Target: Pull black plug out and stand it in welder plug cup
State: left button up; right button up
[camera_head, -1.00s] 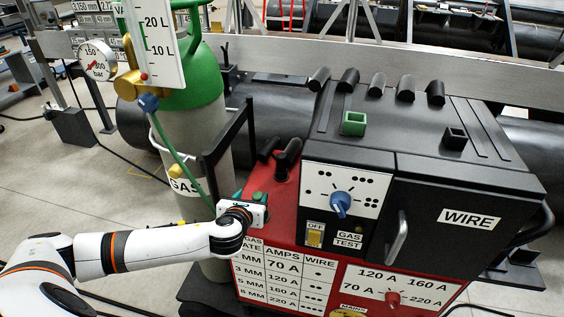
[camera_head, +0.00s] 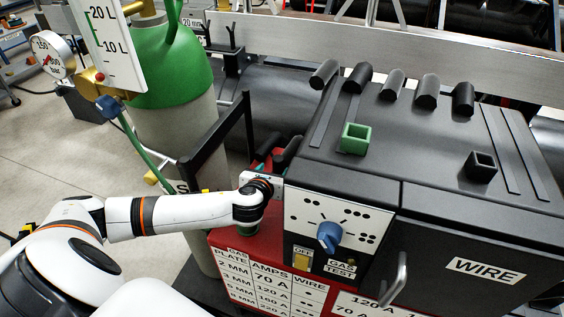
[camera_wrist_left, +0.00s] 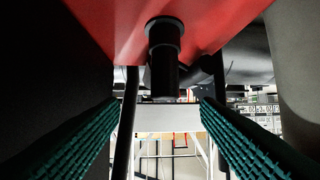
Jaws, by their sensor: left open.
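My left gripper (camera_head: 277,163) is open over the red welder body, beside the black housing; its fingers are partly hidden in the head view. In the left wrist view a black plug (camera_wrist_left: 164,62) sticks out of the red panel, between the lines of the two green ribbed fingers and apart from both. In the head view a dark plug (camera_head: 289,150) shows just beyond the gripper, partly covered. On the welder's top stand a green square cup (camera_head: 355,139) and a black square cup (camera_head: 480,167), both open and apparently empty. My right gripper is out of view.
A green-topped gas cylinder (camera_head: 178,80) with gauge and hose stands left of the welder. A black upright frame (camera_head: 222,140) is close to my left arm. Several black cylinders (camera_head: 427,92) line the top's back edge.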

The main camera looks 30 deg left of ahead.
aim_at(280, 158)
pick_arm(q)
jog(key=x, duration=0.4)
jog(key=shift+w+a+f, duration=0.2)
jog(key=shift+w+f, duration=0.05)
jog(key=shift+w, duration=0.3)
jog(key=x, duration=0.5)
jog(key=shift+a+r, duration=0.2)
jog(key=shift+a, duration=0.05)
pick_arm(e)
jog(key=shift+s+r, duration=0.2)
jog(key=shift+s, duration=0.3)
pick_arm(q)
jog(key=shift+s, duration=0.1)
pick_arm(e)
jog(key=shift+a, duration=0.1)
